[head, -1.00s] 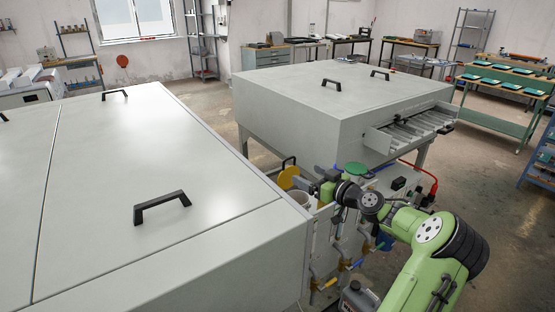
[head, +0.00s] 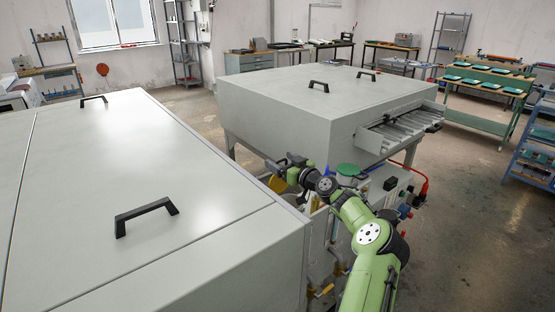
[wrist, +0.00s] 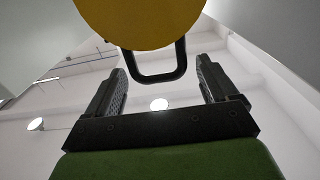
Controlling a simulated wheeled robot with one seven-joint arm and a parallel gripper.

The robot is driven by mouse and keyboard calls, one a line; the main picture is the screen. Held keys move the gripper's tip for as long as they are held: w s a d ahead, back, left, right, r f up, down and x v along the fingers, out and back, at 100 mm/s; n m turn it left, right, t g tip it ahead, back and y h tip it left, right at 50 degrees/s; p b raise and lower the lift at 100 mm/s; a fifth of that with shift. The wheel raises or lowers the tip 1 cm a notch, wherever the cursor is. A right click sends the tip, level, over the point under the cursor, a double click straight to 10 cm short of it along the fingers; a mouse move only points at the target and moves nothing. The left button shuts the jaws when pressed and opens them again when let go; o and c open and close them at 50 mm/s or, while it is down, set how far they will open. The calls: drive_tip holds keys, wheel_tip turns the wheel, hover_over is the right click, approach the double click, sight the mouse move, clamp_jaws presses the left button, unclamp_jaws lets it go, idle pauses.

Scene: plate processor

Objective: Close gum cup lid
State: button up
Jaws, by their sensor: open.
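The yellow round lid (head: 277,184) stands tilted up in the head view, at the gap between the two grey machines. My gripper (head: 281,164) is just above it, partly hiding it. In the wrist view, the lid (wrist: 140,22) fills the top middle, just beyond my open fingers. My gripper (wrist: 160,85) has nothing between its finger pads. A black loop handle (wrist: 156,79) shows past the lid's edge, in line with the finger gap; I cannot tell whether it touches a finger. The cup itself is mostly hidden by the near machine and my arm.
The near grey machine (head: 90,200) with a black handle fills the left. A second grey machine (head: 300,105) stands behind. A green round lid (head: 348,170) is close right of my wrist. Valves and pipes sit below my arm. Open floor (head: 460,230) lies to the right.

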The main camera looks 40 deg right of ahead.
drive_tip(key=shift+w+d, duration=0.15)
drive_tip(key=shift+w, duration=1.15)
drive_tip(key=c, duration=1.4)
drive_tip(key=shift+f, duration=0.1)
